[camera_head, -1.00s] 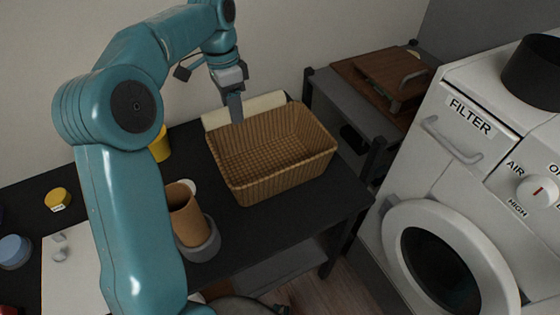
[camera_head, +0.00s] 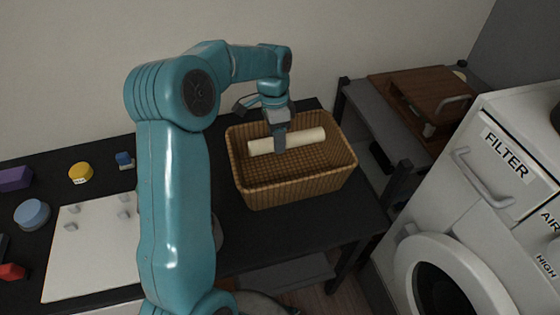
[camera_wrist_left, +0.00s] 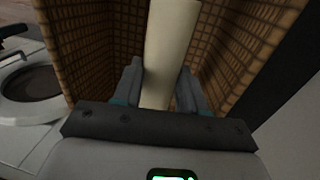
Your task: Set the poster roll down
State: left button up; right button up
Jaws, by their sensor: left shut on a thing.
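The poster roll (camera_head: 304,138) is a long cream tube lying level inside or just over the woven basket (camera_head: 257,197). My left gripper (camera_head: 280,145) is shut on the roll near its middle, coming down from above. In the left wrist view the roll (camera_wrist_left: 170,45) runs between the two fingers (camera_wrist_left: 160,90), with basket walls on both sides. Whether the roll touches the basket floor I cannot tell. My right gripper is not in view.
The basket stands on a black table (camera_head: 330,215). A white washer-like machine (camera_head: 470,190) is at the right, beside a shelf with a brown wooden item (camera_head: 430,95). A white board (camera_head: 90,255), a yellow disc (camera_head: 80,172) and a blue disc (camera_head: 32,214) lie left.

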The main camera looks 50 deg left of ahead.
pick_arm(q)
send_over(278, 170)
jog(key=f, duration=0.4)
jog(key=shift+a+f, duration=0.15)
jog(key=shift+a, duration=0.2)
notch_tip(278, 170, down, 4)
jog(key=shift+w+d+r, duration=0.1)
jog(key=shift+r, duration=0.1)
jog(key=shift+f, duration=0.45)
jog(key=o, duration=1.1)
jog(key=shift+f, duration=0.15)
